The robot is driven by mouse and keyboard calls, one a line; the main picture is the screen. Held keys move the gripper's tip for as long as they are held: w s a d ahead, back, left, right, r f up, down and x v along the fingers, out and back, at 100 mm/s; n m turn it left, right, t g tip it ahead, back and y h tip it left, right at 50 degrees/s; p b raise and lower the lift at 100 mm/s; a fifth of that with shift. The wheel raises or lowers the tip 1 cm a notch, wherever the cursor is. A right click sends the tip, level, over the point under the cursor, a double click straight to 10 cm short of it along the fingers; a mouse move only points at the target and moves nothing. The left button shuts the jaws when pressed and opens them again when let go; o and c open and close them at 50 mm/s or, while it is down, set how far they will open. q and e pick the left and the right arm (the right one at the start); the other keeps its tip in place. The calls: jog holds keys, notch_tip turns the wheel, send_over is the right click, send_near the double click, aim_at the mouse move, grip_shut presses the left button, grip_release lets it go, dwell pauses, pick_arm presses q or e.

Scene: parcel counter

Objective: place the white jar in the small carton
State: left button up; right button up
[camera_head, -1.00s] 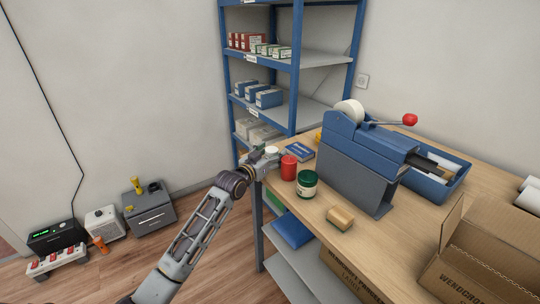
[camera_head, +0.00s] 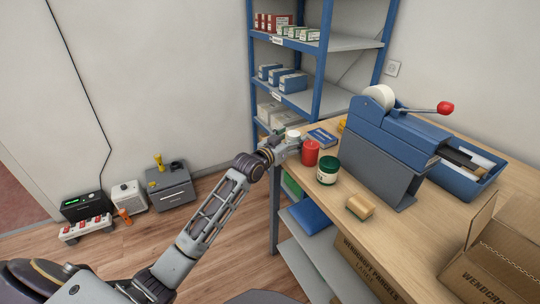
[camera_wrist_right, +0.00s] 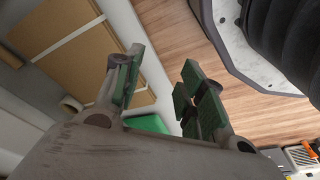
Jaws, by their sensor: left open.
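The white jar (camera_head: 293,134) stands at the far left corner of the counter, partly hidden by my left gripper (camera_head: 291,146). My left gripper is open, at the jar's near side; I cannot tell whether it touches the jar. An open brown carton (camera_head: 486,266) with raised flaps stands at the front right of the counter; its inside is mostly hidden. My right gripper (camera_wrist_right: 162,62) shows in the right wrist view, its green-padded fingers apart with nothing between them, away from the jar.
A red jar (camera_head: 310,153) and a dark green jar (camera_head: 328,170) stand close to the right of the white jar. A blue box (camera_head: 322,137) lies behind.

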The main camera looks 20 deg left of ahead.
aim_at(291, 140)
pick_arm(q)
jog(key=shift+s+a, duration=0.15)
jog(key=shift+s, duration=0.55)
jog(key=shift+s+a, duration=0.15)
jog(key=shift+s, duration=0.55)
jog(key=shift+p+v, duration=0.35)
jog(key=shift+v, duration=0.65)
jog(key=shift+s+a, duration=0.15)
jog(key=shift+s, duration=0.6)
jog(key=v, duration=0.6)
jog(key=shift+p, duration=0.3)
pick_arm(e)
jog(key=f, duration=0.1)
jog(key=s+d+f, duration=0.1)
jog(key=f, duration=0.1)
jog(key=s+f, duration=0.1)
jog(key=shift+d+f, duration=0.15)
jog(key=shift+d, duration=0.2)
pick_arm(q)
jog(key=shift+s, duration=0.1)
pick_arm(e)
jog(key=shift+w, duration=0.2)
